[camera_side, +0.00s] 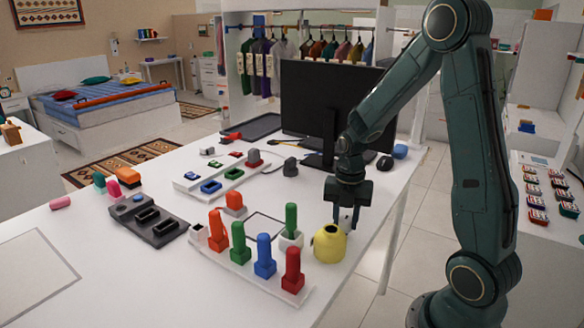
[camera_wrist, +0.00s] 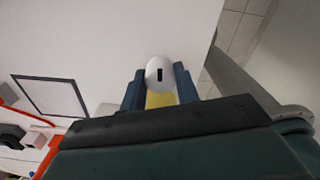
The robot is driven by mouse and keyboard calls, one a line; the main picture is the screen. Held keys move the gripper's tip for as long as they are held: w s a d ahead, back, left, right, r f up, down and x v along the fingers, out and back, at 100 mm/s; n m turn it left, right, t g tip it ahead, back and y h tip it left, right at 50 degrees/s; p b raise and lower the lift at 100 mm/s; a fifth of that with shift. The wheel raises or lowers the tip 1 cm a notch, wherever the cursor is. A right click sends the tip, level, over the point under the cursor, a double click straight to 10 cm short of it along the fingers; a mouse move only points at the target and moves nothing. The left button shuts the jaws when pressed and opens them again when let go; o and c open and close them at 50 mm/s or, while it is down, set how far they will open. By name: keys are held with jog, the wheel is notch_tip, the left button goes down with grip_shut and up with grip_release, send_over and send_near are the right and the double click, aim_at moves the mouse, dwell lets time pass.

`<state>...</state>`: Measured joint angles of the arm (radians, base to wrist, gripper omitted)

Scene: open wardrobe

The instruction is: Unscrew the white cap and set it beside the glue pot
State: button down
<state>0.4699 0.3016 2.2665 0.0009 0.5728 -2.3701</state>
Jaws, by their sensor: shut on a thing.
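The yellow glue pot (camera_side: 330,246) stands upright on the white table near its right edge, with its open neck bare in the side view. My gripper (camera_side: 347,222) is just behind and to the right of the pot's neck. It is shut on the white cap (camera_wrist: 158,66), which has a black slot mark and sits between the two blue fingers (camera_wrist: 160,88) in the wrist view. Yellow of the pot (camera_wrist: 160,99) shows beside the cap there. In the side view the cap (camera_side: 346,213) is mostly hidden by the fingers, and its height above the table is hard to tell.
A white rack (camera_side: 242,268) with orange, green, blue and red pegs stands left of the pot. Another green peg (camera_side: 291,220) is close by. A thin dark square outline (camera_side: 266,224) lies behind the rack. The monitor (camera_side: 325,100) stands at the back. Bare table lies right of the pot.

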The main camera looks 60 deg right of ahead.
jog(key=shift+f, duration=0.15)
jog(key=c, duration=0.7)
grip_release()
jog(key=shift+r, duration=4.05)
